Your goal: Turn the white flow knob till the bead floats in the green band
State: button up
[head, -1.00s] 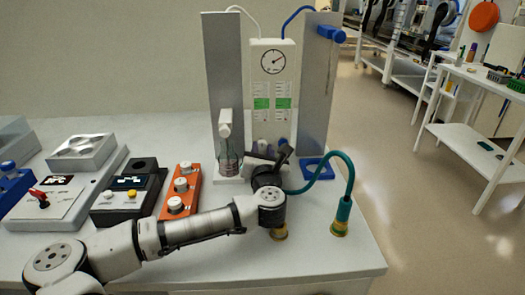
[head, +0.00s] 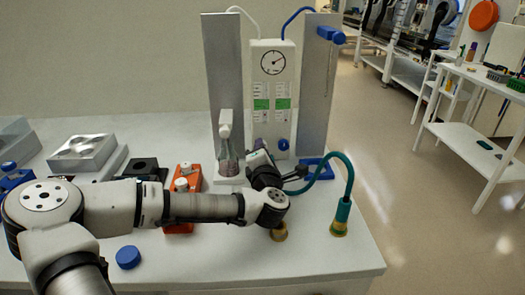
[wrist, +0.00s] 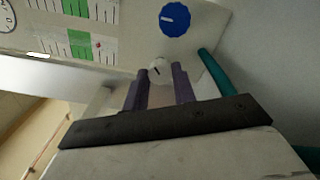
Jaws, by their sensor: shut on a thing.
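The flow panel (head: 258,60) stands upright on the bench. In the wrist view it lies sideways, its top towards the left. My gripper (wrist: 160,75) has its two dark fingers on either side of the white flow knob (wrist: 157,74), shut on it. The blue knob (wrist: 175,20) is beside it, untouched. A small red bead (wrist: 97,45) shows in the scale nearer the white knob, just right of the green band (wrist: 79,43), which is below it on the upright panel. In the head view my wrist hides the white knob, and I cannot make out the bead.
A teal hose (head: 350,180) arches right of my wrist. A bottle (head: 228,160) stands left of the panel. An orange block with white knobs (head: 184,172) is partly behind my arm. A blue cap (head: 128,257) lies near the front. The right front bench corner is clear.

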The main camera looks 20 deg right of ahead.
jog(key=m, duration=0.3)
jog(key=shift+m, duration=2.4)
jog(key=o, duration=1)
jog(key=shift+s, duration=0.1)
jog(key=b+v, duration=0.1)
jog(key=v, duration=0.6)
jog(key=shift+s+a, duration=0.1)
jog(key=shift+s, duration=0.05)
jog(key=shift+r, duration=0.15)
